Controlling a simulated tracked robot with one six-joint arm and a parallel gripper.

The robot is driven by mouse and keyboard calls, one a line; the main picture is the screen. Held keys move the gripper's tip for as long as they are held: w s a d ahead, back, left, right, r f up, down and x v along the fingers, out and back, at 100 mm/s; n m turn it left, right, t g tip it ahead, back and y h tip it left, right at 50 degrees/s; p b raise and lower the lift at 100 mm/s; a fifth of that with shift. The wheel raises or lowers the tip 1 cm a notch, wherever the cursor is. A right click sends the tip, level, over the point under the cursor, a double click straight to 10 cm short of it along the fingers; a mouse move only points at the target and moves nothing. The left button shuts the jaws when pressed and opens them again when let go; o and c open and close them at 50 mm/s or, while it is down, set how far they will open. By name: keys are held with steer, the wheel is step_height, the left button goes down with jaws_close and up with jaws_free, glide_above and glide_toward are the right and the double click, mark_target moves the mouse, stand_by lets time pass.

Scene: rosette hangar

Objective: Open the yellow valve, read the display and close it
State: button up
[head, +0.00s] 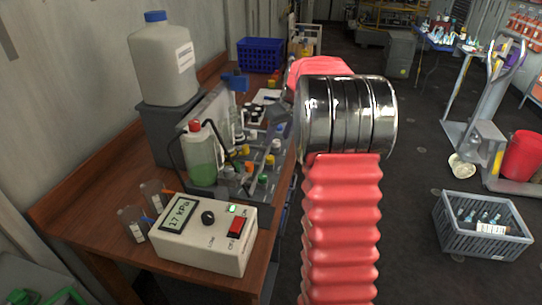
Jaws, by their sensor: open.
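The display (179,214) is on a white box (205,240) at the near end of the wooden bench and reads about "17 kPa"; I cannot tell if there is a decimal point. The box has a black knob, a red switch and a lit green light. Behind it is a clear manifold with several small coloured valve caps. A yellow cap (270,160) is on its right side; which cap is the task's yellow valve, and whether it is open, I cannot tell. My red arm with its chrome joint stands right of the manifold. My gripper is hidden behind it.
A bottle of green liquid (201,160) stands beside the manifold, with a large white canister (163,62) behind. Small beakers (133,224) are left of the box. A grey crate (483,228) is on the floor at right. A blue basket (260,54) is at the bench's far end.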

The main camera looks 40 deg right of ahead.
mark_target(270, 157)
steer(key=x, duration=1.2)
steer(key=shift+f, duration=0.25)
steer(key=shift+c, duration=0.2)
steer(key=c, duration=1)
